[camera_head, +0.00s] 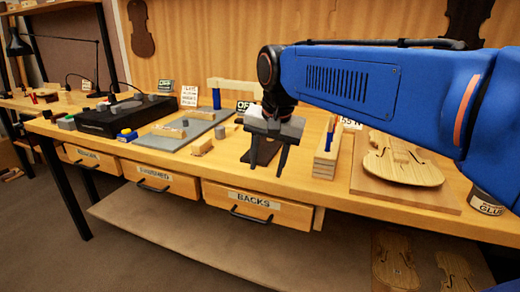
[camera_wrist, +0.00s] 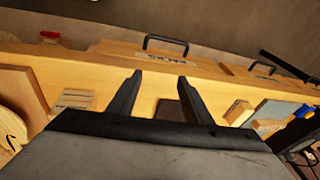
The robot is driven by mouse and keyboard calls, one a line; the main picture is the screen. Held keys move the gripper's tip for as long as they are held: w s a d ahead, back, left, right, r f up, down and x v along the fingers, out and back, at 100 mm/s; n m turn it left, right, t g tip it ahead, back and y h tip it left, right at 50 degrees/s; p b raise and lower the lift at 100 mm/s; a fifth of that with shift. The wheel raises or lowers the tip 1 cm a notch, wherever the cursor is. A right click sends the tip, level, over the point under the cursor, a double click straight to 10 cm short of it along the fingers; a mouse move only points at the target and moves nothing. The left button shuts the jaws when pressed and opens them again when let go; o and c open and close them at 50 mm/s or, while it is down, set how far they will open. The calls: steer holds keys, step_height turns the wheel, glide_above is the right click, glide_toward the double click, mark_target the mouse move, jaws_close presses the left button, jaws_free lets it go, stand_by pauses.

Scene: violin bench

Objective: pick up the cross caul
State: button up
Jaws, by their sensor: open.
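My gripper (camera_head: 264,165) hangs over the front of the bench, pointing down, with its two fingers apart and nothing between them. Its fingers also show in the wrist view (camera_wrist: 160,77). A dark brown block (camera_head: 263,152) is behind and below the fingers, partly hidden by them; it also shows in the wrist view (camera_wrist: 170,110). A pale wooden bar (camera_head: 232,86) lies level at the back, by a blue upright (camera_head: 216,98). A small wooden block (camera_head: 202,145) sits left of my gripper. I cannot tell for sure which piece is the cross caul.
A wooden stack with blue parts (camera_head: 325,160) stands right of my gripper. Beyond it are a violin plate (camera_head: 405,168) on a board and a glue pot (camera_head: 487,200). A grey plate (camera_head: 185,130) and a black case (camera_head: 125,115) lie left. Drawers (camera_head: 255,206) front the bench.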

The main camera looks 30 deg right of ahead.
steer(key=w+d+r+m+g, duration=0.2)
steer(key=w+d+r+m, duration=0.4)
steer(key=w+r+m, duration=0.5)
step_height(320, 180, up, 4)
steer(key=m+g, duration=0.1)
steer(key=m, duration=0.7)
glide_above(264, 146)
steer(key=w+d, duration=0.3)
steer(key=d, duration=0.1)
step_height(264, 146, down, 11)
steer(key=shift+w+d+r, duration=0.1)
steer(key=shift+r, duration=0.1)
steer(key=shift+s+d+f, duration=0.1)
steer(key=shift+f, duration=1.25)
steer(key=shift+s+d+f, duration=0.1)
steer(key=shift+f, duration=1.25)
jaws_close()
